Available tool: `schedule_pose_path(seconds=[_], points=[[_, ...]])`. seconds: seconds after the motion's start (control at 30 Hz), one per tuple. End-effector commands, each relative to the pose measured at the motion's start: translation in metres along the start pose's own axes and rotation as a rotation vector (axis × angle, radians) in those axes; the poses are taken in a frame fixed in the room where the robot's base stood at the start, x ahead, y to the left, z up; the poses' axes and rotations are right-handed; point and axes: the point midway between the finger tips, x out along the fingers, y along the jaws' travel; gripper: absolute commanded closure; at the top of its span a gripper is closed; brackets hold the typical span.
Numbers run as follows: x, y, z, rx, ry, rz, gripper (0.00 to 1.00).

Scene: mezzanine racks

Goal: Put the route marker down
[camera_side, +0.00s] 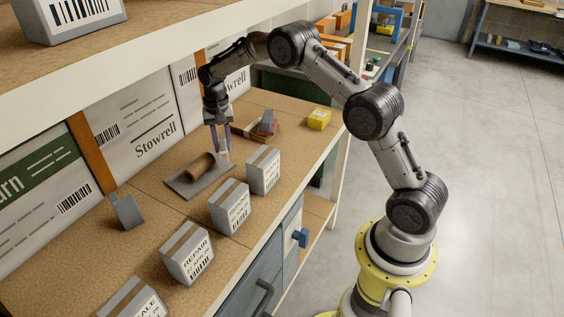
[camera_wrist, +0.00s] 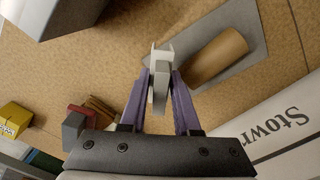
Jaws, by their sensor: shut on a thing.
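My gripper (camera_side: 220,148) points down over the shelf board, close to the far right end of a grey plate. In the wrist view its two purple fingers (camera_wrist: 160,90) are closed on a small pale grey-white piece (camera_wrist: 159,76), which I take to be the route marker. The piece stands out past the fingertips, and its lower part is hidden between them. In the side view it is too small to tell apart from the fingers. Whether it touches the board I cannot tell.
A brown tube (camera_side: 200,166) lies on the grey plate (camera_side: 218,183). Labelled grey boxes (camera_side: 263,170) (camera_side: 229,205) (camera_side: 187,253) line the front edge. Red-brown flat items (camera_side: 243,132) with a grey block (camera_side: 267,122) and a yellow box (camera_side: 319,118) sit beyond. A grey block (camera_side: 127,211) stands left.

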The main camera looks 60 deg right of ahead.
Motion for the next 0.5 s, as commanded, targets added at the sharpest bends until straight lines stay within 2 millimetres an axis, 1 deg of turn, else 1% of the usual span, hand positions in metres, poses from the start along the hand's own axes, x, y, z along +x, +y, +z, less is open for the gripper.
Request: schedule_pose_path(seconds=[0.03,0.13,0.37,0.47,0.5], points=[[-0.002,0.002,-0.009,-0.052,0.001,-0.001,1.00],[-0.006,0.005,-0.024,-0.161,0.002,-0.001,1.00],[-0.013,0.017,-0.048,-0.355,0.001,-0.001,1.00],[-0.016,0.028,-0.057,-0.420,0.001,0.000,1.00],[-0.017,0.037,-0.059,-0.441,0.000,0.000,1.00]])
